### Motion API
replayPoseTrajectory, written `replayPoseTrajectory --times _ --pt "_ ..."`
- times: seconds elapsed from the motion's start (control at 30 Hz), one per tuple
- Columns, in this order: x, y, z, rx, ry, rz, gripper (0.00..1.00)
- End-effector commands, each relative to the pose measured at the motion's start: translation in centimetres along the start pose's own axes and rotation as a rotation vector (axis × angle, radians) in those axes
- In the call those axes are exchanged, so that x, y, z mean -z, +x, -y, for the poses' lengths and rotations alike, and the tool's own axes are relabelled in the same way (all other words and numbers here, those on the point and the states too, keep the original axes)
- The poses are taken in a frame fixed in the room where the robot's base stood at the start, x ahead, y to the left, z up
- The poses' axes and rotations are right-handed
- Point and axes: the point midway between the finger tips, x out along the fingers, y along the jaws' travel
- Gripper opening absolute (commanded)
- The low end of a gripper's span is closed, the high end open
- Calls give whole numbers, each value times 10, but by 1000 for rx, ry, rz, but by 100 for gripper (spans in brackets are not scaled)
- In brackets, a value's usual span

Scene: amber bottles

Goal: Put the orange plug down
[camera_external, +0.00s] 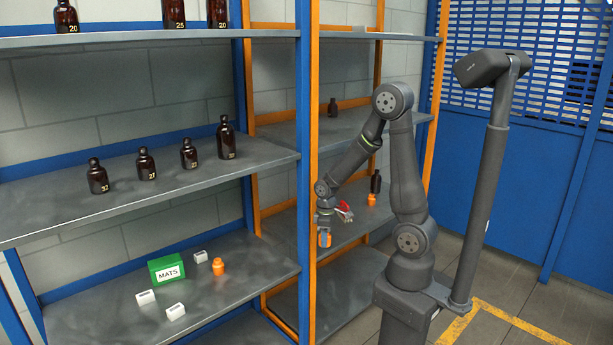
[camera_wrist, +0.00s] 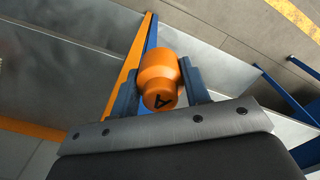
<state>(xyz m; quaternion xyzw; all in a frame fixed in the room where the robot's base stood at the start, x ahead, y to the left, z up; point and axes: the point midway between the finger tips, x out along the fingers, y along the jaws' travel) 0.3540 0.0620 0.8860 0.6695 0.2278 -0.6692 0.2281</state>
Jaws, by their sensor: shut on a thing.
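The orange plug (camera_wrist: 158,79) is held between the two fingers of my gripper (camera_wrist: 160,92) in the wrist view. A dark letter shows on its end. In the external view my gripper (camera_external: 324,238) hangs low beside the orange and blue shelf posts, with a bit of orange between its fingers. Another orange plug (camera_external: 218,266) stands on the lower left shelf, right of the green MATS box. One more orange piece (camera_external: 371,199) stands on the right rack's shelf, in front of a dark bottle.
The green MATS box (camera_external: 166,268) and several small white blocks (camera_external: 175,311) sit on the lower left shelf (camera_external: 250,285). Several amber bottles (camera_external: 189,154) stand on the shelf above. The blue post (camera_external: 304,130) and orange post (camera_external: 313,100) stand close to my gripper.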

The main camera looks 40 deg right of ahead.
Motion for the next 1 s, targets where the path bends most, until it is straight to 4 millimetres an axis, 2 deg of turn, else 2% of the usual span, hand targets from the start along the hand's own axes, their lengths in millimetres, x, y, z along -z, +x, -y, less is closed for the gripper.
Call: replayPoseTrajectory --times 0.03,0.2,0.37,0.47,0.57,0.77,0.87,1.0 --pt "-12 4 -11 1 33 1 19" --pt "-43 16 -45 1 140 2 19" --pt "-61 24 -86 0 273 0 19" --pt "-67 28 -121 0 376 0 19" --pt "-73 32 -163 -1 490 0 19" --pt "-94 36 -261 -1 742 0 19" --pt "-114 37 -312 -2 868 -1 19" --pt "-153 38 -378 -2 1037 0 19"
